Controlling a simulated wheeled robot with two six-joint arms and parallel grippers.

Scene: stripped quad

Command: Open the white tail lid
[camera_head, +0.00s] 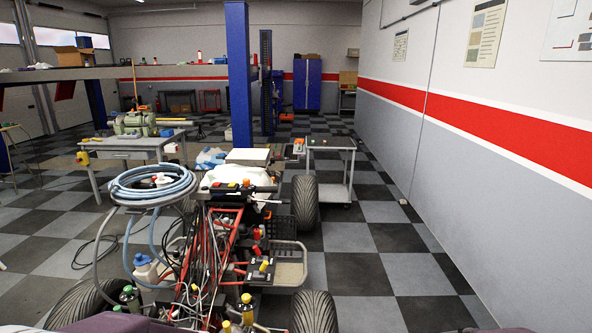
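The stripped quad (226,239) stands in front of me, its red frame tubes and black cables exposed. At its far end is a white rounded body part (222,176), with small coloured items in front of it. A flat white panel (248,156) shows just behind and above it. I cannot tell for sure which of these is the tail lid, or whether it is open. Neither of my grippers is in view. Dark purplish shapes at the bottom edge are too cut off to identify.
A coil of blue hose (152,186) lies over the quad's left side. Large tyres (305,203) stand at its corners. A grey trolley (330,172) is behind right, a workbench (130,148) behind left. The checkered floor (385,240) on the right is clear up to the wall.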

